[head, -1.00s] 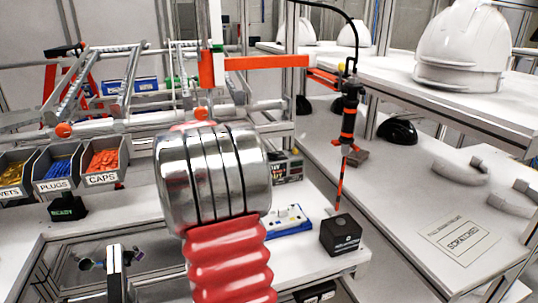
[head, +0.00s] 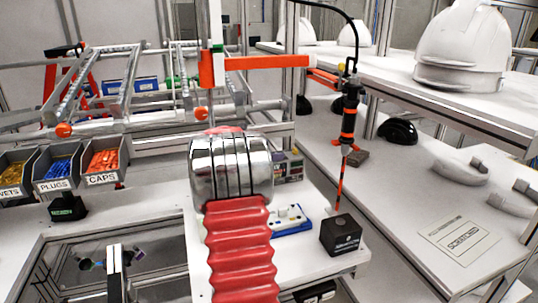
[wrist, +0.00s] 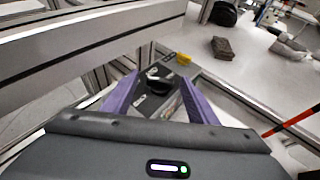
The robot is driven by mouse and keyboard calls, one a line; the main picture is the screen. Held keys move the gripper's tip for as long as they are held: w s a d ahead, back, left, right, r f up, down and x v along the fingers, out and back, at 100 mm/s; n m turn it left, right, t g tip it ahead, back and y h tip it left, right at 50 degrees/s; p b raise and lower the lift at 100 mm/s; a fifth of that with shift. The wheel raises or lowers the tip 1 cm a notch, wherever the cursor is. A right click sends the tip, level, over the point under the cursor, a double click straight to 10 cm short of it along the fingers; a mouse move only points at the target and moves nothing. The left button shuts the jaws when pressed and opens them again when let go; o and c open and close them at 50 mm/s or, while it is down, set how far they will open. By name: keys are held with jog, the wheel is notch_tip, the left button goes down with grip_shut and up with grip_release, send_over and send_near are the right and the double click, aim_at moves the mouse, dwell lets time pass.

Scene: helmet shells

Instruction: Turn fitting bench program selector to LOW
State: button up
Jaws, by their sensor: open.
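In the wrist view, a dark panel with a round black knob (wrist: 158,74) shows between my fingers; the knob has a pale mark on it. I take it for the program selector; its lettering is too small to read. My gripper (wrist: 159,80) is open, its two purple fingers on either side of the knob in the picture. I cannot tell whether they touch it. In the head view, my own red and chrome arm hides the gripper. A grey device (head: 291,166) with a small red display shows partly behind the arm; I cannot tell whether it carries the knob.
A blue and white tray (head: 291,222) and a black box (head: 341,235) stand right of my arm, under a hanging red-and-black tool (head: 349,115). Bins (head: 56,168) stand at left. White helmets (head: 462,50) sit on the right shelf.

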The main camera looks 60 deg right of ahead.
jog(key=c, duration=1.1)
jog(key=shift+o, duration=0.2)
jog(key=shift+w+d+r+m+g, duration=0.1)
jog(key=shift+w+m+g, duration=0.1)
jog(key=shift+m+g, duration=0.5)
jog(key=shift+w+m+g+y, duration=0.1)
jog(key=shift+m+g+y, duration=0.4)
jog(key=shift+m+g, duration=0.5)
jog(key=o, duration=1.1)
jog(key=shift+c, duration=0.2)
